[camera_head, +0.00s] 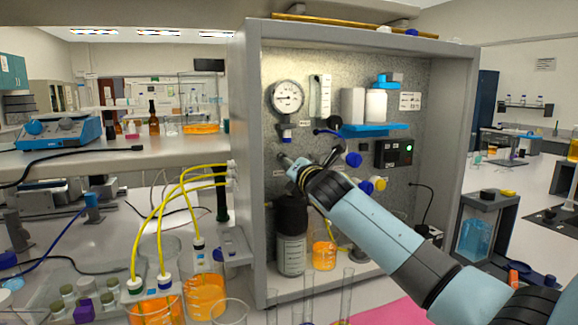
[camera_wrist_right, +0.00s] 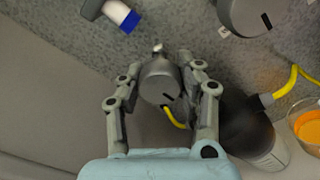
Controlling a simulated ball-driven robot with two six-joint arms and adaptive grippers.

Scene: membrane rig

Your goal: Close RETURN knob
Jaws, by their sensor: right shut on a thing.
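A grey round knob with a dark mark on its face (camera_wrist_right: 160,82) sits on the speckled rig panel in the right wrist view. My right gripper (camera_wrist_right: 159,88) has a finger on each side of it and is shut on it. In the head view my right gripper (camera_head: 291,168) reaches the left part of the panel, below the pressure gauge (camera_head: 288,97). The arm and gripper hide most of the knob there. A small label (camera_head: 279,173) beside it is too small to read. My left gripper is not in view.
Blue knobs (camera_head: 353,159) and a yellow knob (camera_head: 379,184) stick out right of my gripper. Yellow tubes (camera_head: 152,213) run left of the cabinet to orange-filled vessels.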

